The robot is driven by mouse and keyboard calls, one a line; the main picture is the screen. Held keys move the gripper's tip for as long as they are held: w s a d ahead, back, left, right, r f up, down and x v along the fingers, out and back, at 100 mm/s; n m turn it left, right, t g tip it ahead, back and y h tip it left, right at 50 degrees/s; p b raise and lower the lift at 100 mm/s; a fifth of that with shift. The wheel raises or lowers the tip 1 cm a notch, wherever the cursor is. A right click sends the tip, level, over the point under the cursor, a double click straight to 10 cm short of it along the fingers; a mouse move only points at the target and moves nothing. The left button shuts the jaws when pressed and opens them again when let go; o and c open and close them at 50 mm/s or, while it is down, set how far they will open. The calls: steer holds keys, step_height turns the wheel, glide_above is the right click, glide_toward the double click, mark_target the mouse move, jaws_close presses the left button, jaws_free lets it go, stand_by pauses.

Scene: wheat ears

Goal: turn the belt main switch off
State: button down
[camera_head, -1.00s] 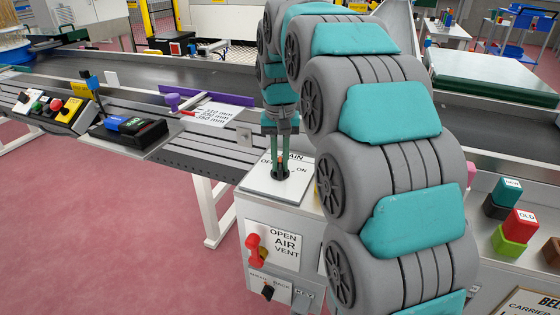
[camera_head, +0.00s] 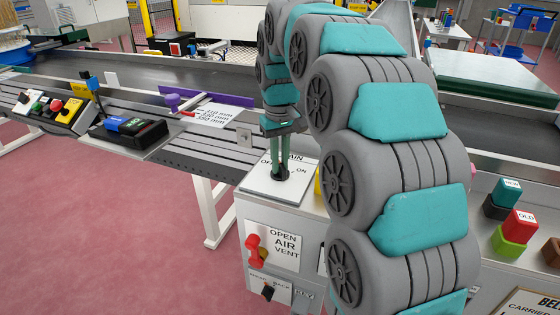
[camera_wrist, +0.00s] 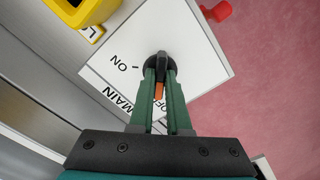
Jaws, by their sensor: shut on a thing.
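The belt main switch is a black rotary knob (camera_wrist: 158,60) with an orange pointer, on a white plate (camera_head: 258,184) marked MAIN, OFF and ON. The plate also shows in the wrist view (camera_wrist: 205,62). My gripper (camera_head: 281,173) reaches down onto the knob from above. In the wrist view its green fingers (camera_wrist: 159,74) are shut on the knob, one on each side. The orange pointer lies between the fingers and points toward the OFF lettering, which the fingers partly hide. The ON mark is to the left of the knob there.
A red lever (camera_head: 253,245) marked OPEN AIR VENT is on the cabinet front below the plate. A yellow part (camera_wrist: 82,10) stands near the plate's ON side. The conveyor (camera_head: 200,72) runs behind. Coloured blocks (camera_head: 514,225) stand at the right.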

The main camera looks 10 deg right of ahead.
steer(key=c, duration=0.9)
jaws_free()
steer(key=shift+r, duration=3.9)
